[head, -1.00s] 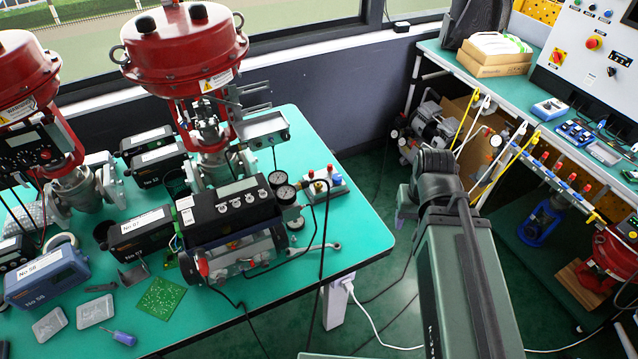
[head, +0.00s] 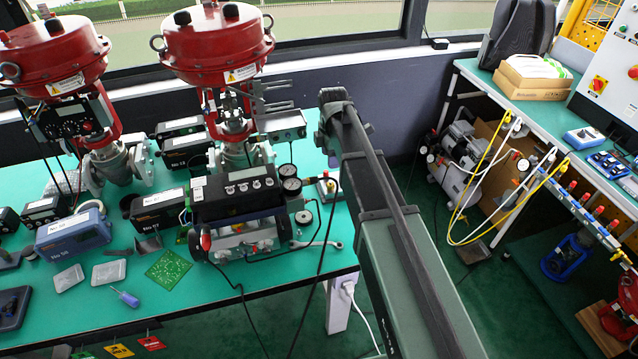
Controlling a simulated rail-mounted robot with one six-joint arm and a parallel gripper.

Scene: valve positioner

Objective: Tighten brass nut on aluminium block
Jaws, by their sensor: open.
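A small light-metal block (head: 326,190) with a red knob on top stands near the bench's right edge, next to two round gauges. It may be the aluminium block; my arm link passes close to its right side and may hide part of it. I cannot make out the brass nut at this size. A wrench (head: 318,244) lies on the bench in front of the gauges. My gripper is not in view; only my green arm links show, rising from the bottom right to a dark joint right of the bench.
The black positioner (head: 236,194) stands in front of a red-topped valve (head: 215,45). A blue box (head: 73,233), a green circuit board (head: 168,269) and a blue screwdriver (head: 125,298) lie to the left. A second bench (head: 470,72) stands at the right; floor is open between them.

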